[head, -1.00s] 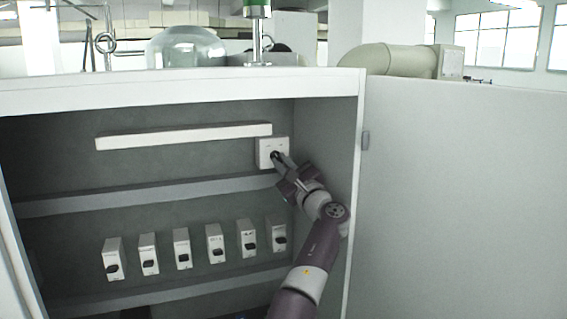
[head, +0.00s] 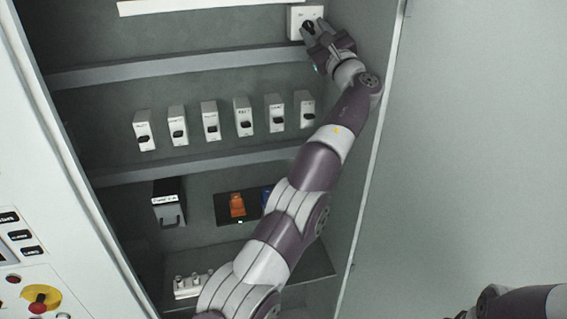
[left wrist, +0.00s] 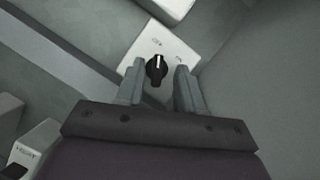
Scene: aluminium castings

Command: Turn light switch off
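The light switch is a white box (head: 295,22) at the top right inside the cabinet. It carries a black rotary knob (left wrist: 156,69) with a white pointer mark, which points up in the left wrist view. Two small labels, too blurred to read surely, lie above and to the right of the knob. My left gripper (head: 313,28) is at the box; in the left wrist view its two fingers (left wrist: 158,80) are apart, one on each side of the knob. Whether they touch it I cannot tell. Part of my right arm shows at the lower right; its gripper is out of view.
A white light bar (head: 180,6) is left of the switch. A row of breakers (head: 210,121) sits below, then a black-topped box (head: 169,202) and an orange part (head: 237,204). The cabinet door (head: 470,150) stands open at right. A control panel (head: 35,250) is at left.

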